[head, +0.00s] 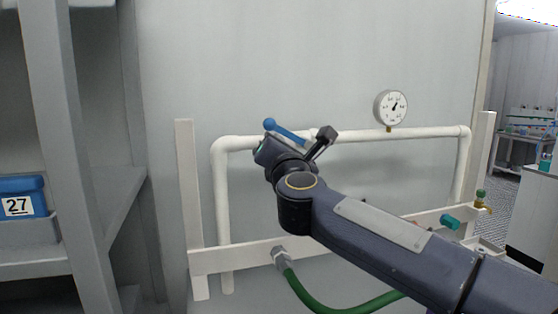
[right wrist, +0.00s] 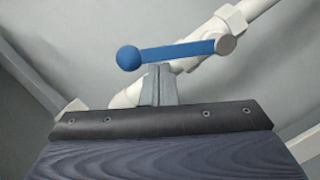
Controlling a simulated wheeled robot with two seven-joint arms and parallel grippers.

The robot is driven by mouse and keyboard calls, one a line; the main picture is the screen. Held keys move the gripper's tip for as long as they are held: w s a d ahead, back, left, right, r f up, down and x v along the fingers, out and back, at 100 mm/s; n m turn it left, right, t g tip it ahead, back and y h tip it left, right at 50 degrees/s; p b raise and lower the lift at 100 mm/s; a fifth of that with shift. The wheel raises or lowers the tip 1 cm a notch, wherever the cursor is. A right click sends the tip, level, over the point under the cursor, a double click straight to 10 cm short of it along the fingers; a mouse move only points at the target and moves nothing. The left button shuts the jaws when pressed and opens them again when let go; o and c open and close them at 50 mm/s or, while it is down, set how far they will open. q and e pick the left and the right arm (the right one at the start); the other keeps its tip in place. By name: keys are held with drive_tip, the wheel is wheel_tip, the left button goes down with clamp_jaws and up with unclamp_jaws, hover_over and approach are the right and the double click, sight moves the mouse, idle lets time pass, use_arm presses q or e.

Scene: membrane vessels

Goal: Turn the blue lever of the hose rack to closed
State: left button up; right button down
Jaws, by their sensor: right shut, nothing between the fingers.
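The blue lever (head: 288,132) sits on the upper white pipe of the hose rack (head: 350,136). Its ball end points left and slightly up, at a shallow slant to the pipe. In the right wrist view the lever (right wrist: 178,50) runs from the ball at left to a pale pivot at right. My right gripper (right wrist: 160,72) is shut and empty, its fingertips just below the lever's middle in that view. I cannot tell whether they touch it. My left gripper is not in view.
A pressure gauge (head: 391,107) stands on the pipe to the right. A green hose (head: 335,306) hangs from the lower rail (head: 235,260). A grey shelf with a blue bin (head: 22,186) marked 27 stands at left. A grey wall (head: 300,60) is behind the rack.

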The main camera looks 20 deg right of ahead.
drive_tip(key=r+m, duration=0.2)
drive_tip(key=m, duration=0.1)
drive_tip(key=shift+d+m+g+h+b, duration=0.3)
drive_tip(key=shift+d+h+b, duration=0.05)
drive_tip(key=shift+h+b, duration=0.05)
drive_tip(key=d+r+m, duration=0.1)
drive_tip(key=m, duration=0.1)
drive_tip(key=d+r+m+g, duration=0.1)
drive_tip(key=m, duration=0.2)
drive_tip(key=d+r+m, duration=0.1)
drive_tip(key=d+m, duration=0.1)
drive_tip(key=shift+r+m+g+h+b, duration=0.25)
drive_tip(key=shift+m+g+h+b, duration=0.05)
drive_tip(key=shift+g+h+b, duration=0.1)
drive_tip(key=shift+w, duration=0.1)
